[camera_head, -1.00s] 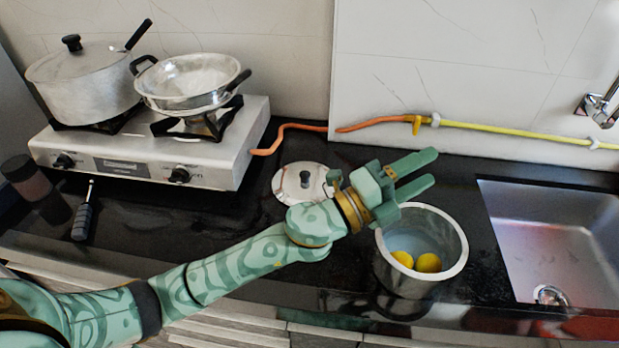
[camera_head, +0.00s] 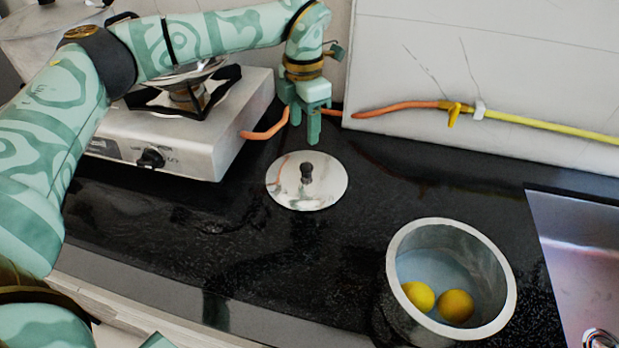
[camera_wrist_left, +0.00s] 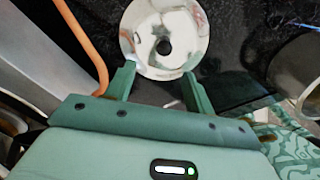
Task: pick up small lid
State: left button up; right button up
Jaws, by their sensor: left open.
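The small lid (camera_head: 325,190) is a round shiny metal disc with a black knob (camera_head: 306,172). It lies on the black counter, right of the stove. My left gripper (camera_head: 306,132) points down above and just behind the lid in the head view, with its fingers open and empty. In the left wrist view the lid (camera_wrist_left: 186,30) lies ahead of the two spread fingertips (camera_wrist_left: 158,80), with its knob (camera_wrist_left: 163,47) roughly centred between them. The fingers appear apart from the knob. My right gripper is not in view.
A metal pot (camera_head: 398,305) holding yellow fruits (camera_head: 456,306) stands at the front right. The gas stove (camera_head: 205,150) is at the left, and an orange hose (camera_head: 265,133) runs behind the lid. A sink (camera_head: 570,250) is at the right. The counter before the lid is clear.

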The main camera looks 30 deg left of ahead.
pick_arm(q)
jog(key=b, duration=0.2)
send_over(306, 165)
jog(key=f, duration=0.5)
jog(key=shift+w+a+f, duration=0.15)
jog(key=shift+w+f, duration=0.25)
jog(key=f, duration=0.1)
jog(key=f+b, duration=0.1)
jog(key=f, duration=0.1)
jog(key=f+b, duration=0.1)
jog(key=f, duration=0.1)
jog(key=shift+s+f, duration=0.1)
jog(key=shift+s, duration=0.3)
jog(key=shift+w, duration=0.25)
jog(key=shift+s+r, duration=0.2)
jog(key=shift+s, duration=0.05)
jog(key=c, duration=1.1)
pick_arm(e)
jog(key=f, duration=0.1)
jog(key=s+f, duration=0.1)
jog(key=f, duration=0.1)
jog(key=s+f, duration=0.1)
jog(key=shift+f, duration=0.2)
